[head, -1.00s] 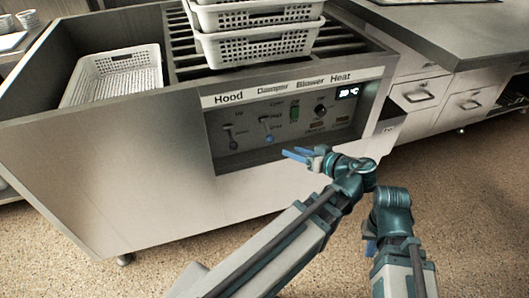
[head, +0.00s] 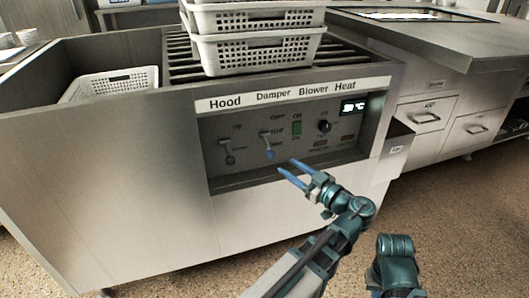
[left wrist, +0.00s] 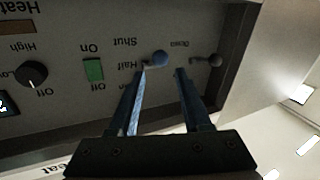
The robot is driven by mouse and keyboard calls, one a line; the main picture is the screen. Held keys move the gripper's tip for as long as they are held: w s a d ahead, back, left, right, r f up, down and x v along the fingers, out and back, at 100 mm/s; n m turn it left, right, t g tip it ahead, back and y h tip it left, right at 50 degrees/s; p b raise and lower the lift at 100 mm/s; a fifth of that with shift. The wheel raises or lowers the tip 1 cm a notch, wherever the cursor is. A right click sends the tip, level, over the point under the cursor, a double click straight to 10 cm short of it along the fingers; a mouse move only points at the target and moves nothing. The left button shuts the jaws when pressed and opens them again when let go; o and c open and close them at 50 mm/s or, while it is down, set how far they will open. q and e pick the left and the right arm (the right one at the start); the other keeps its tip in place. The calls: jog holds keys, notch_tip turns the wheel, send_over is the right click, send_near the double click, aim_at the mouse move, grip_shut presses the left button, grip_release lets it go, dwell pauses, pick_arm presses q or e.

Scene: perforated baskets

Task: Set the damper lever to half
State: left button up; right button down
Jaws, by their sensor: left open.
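The damper lever has a blue knob (head: 270,154) and sits under the "Damper" label on the front control panel. In the upside-down left wrist view the blue knob (left wrist: 160,58) shows just beyond and between my fingertips. My left gripper (head: 287,166) is open and empty, its blue fingers pointing at the panel just right of and below the knob. I cannot tell whether they touch it. My right arm shows at the lower right; its gripper is out of the picture.
Left of the damper is the hood lever with a dark knob (head: 230,160). To its right are the green blower switch (head: 296,127) and the heat dial (head: 324,127). Stacked white baskets (head: 258,52) stand above the panel. The panel is recessed, with a ledge below.

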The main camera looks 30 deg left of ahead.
aim_at(268, 145)
pick_arm(q)
jog(key=x, duration=1.2)
jog(key=shift+f, duration=0.1)
grip_shut()
dwell(1.0)
